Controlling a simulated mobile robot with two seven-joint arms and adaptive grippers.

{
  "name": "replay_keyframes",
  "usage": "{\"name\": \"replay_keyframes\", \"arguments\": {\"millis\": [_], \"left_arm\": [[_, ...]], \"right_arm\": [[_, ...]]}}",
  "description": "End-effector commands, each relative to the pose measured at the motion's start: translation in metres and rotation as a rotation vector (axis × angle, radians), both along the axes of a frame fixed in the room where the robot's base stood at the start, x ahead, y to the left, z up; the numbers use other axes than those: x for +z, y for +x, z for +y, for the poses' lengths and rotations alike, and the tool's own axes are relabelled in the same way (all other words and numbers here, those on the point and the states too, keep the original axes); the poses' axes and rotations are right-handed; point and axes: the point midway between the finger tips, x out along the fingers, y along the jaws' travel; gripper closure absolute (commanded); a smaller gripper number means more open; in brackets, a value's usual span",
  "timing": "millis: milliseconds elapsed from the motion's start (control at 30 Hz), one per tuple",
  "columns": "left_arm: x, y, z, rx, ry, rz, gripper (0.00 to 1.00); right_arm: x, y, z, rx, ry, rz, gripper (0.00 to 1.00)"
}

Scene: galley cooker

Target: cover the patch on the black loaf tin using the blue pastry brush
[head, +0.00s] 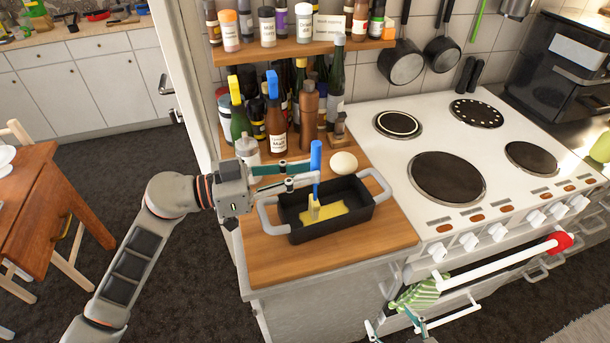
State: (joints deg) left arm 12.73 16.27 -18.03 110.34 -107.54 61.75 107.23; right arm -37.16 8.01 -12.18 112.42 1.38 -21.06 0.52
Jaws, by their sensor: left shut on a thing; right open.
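The black loaf tin (345,226) with grey handles stands on the wooden counter left of the cooker. A yellow patch (337,212) shows on its inside floor. My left gripper (314,172) is shut on the blue pastry brush (316,155) and holds it upright over the tin. The brush's pale yellow bristles (313,208) point down at the patch's left part; I cannot tell whether they touch it. My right gripper (422,322) is open at the bottom edge, in front of the cooker, partly cut off.
A pale round object (344,162) lies just behind the tin. Bottles (308,105) crowd the counter's back under a spice shelf (300,48). The cooker (440,135) stands right. A green striped towel (415,293) hangs by my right gripper.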

Motion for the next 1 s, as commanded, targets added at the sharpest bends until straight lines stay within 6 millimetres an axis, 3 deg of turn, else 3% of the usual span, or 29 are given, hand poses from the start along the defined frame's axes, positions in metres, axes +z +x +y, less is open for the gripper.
{"name": "replay_keyframes", "arguments": {"millis": [233, 667, 1000], "left_arm": [[0.0, 0.003, 0.001, -0.001, -0.001, 0.0, 1.0], [-0.001, -0.018, -0.007, -0.001, -0.002, -0.001, 1.0], [-0.001, -0.007, -0.003, 0.0, -0.001, 0.0, 1.0]], "right_arm": [[0.0, 0.0, 0.0, 0.0, 0.0, 0.0, 0.33], [0.0, 0.0, 0.0, 0.0, 0.0, 0.0, 0.33], [0.0, 0.0, 0.0, 0.0, 0.0, 0.0, 0.33]]}}
